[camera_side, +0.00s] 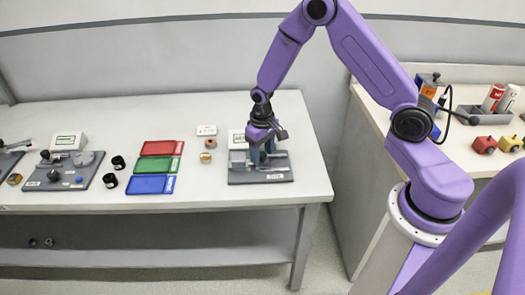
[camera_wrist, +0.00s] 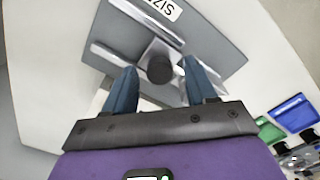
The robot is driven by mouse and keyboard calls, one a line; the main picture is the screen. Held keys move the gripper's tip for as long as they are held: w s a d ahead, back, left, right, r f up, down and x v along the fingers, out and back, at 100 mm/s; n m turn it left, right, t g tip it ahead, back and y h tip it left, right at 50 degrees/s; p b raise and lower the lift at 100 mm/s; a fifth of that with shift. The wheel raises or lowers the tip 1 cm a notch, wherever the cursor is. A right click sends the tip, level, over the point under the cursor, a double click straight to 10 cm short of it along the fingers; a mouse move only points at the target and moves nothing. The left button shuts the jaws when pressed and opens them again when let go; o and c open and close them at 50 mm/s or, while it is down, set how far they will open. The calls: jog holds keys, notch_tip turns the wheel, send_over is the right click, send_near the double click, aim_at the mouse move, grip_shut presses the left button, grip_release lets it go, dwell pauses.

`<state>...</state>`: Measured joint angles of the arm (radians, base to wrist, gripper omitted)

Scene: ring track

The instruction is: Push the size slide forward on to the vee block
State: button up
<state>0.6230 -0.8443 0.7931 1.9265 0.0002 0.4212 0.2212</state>
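The size gauge is a grey base plate (camera_side: 247,179) near the bench's right end, marked with a white label that reads partly "SIZ" in the wrist view (camera_wrist: 160,8). On it, the wrist view shows metal bars (camera_wrist: 150,22) and a metal slide with a dark round knob (camera_wrist: 160,69). I cannot tell clearly which bar is the vee block. My gripper (camera_wrist: 160,66) is over the plate, its blue fingers apart on either side of the knob with a visible gap to each. It also shows in the side view (camera_side: 264,152), where it hides part of the slide.
Red (camera_side: 162,148), green (camera_side: 157,166) and blue (camera_side: 150,184) trays lie left of the plate. Another gauge plate (camera_side: 63,176) and black rings (camera_side: 118,162) are farther left.

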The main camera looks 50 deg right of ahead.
aim_at(262, 155)
jog(key=shift+r, duration=0.1)
notch_tip(262, 155, up, 17)
jog(key=shift+r, duration=0.15)
dwell(0.5)
jog(key=s+a+r+n, duration=0.1)
jog(key=s+a+n, duration=0.2)
jog(key=s, duration=0.4)
jog(key=s+a+r+n, duration=0.2)
jog(key=s+a+n, duration=0.15)
jog(key=s, duration=0.25)
jog(key=s+d+n, duration=0.1)
jog(key=s+n, duration=0.5)
jog(key=s, duration=1)
jog(key=shift+s+d+f, duration=0.15)
jog(key=shift+s+f, duration=0.15)
jog(key=shift+s, duration=0.1)
dwell(0.6)
